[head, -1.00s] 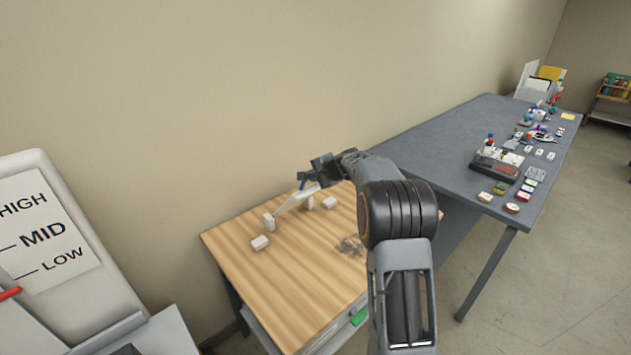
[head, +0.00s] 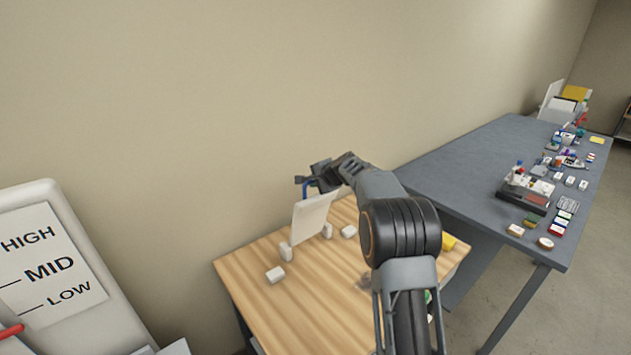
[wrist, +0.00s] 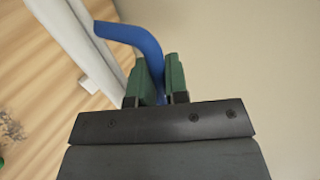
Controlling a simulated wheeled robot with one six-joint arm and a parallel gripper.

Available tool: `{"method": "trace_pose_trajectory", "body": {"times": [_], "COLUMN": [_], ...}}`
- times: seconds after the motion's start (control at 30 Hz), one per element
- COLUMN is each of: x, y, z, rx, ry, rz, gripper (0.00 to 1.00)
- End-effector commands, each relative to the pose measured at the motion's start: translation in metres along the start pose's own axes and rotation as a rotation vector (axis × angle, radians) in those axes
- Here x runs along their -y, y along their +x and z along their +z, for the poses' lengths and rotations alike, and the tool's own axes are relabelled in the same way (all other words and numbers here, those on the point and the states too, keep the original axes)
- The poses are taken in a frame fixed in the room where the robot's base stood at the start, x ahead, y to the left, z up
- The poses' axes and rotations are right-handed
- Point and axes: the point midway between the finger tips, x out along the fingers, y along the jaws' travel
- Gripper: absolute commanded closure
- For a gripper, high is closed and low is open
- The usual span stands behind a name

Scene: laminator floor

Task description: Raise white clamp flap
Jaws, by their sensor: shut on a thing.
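The white clamp flap (head: 311,219) stands steeply raised, tilted a little, over the wooden table in the head view. In the wrist view its white edge (wrist: 84,40) runs down the left side. A blue handle (wrist: 135,38) bends off the flap; a bit of it shows in the head view (head: 305,188). My gripper (head: 313,181) is at the flap's upper edge. In the wrist view my gripper's green fingers (wrist: 160,80) are shut on the blue handle. The handle's end between the fingers is mostly hidden.
The wooden table (head: 290,310) has small white blocks (head: 275,274) near the flap and a dark smudge. The wall is close behind. A grey table (head: 470,170) with many small items stands to the right. A panel marked HIGH, MID, LOW (head: 50,262) stands at left.

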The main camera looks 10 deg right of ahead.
Motion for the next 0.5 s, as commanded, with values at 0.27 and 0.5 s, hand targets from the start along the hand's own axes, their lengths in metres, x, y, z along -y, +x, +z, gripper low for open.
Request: {"method": "trace_pose_trajectory", "body": {"times": [0.27, 0.5], "x": [0.0086, 0.0079], "y": [-0.0016, -0.0007], "z": [0.0013, 0.0031], "rx": [-0.01, -0.005], "ry": [-0.013, -0.011], "rz": [-0.016, -0.013], "gripper": [1.0, 0.64]}}
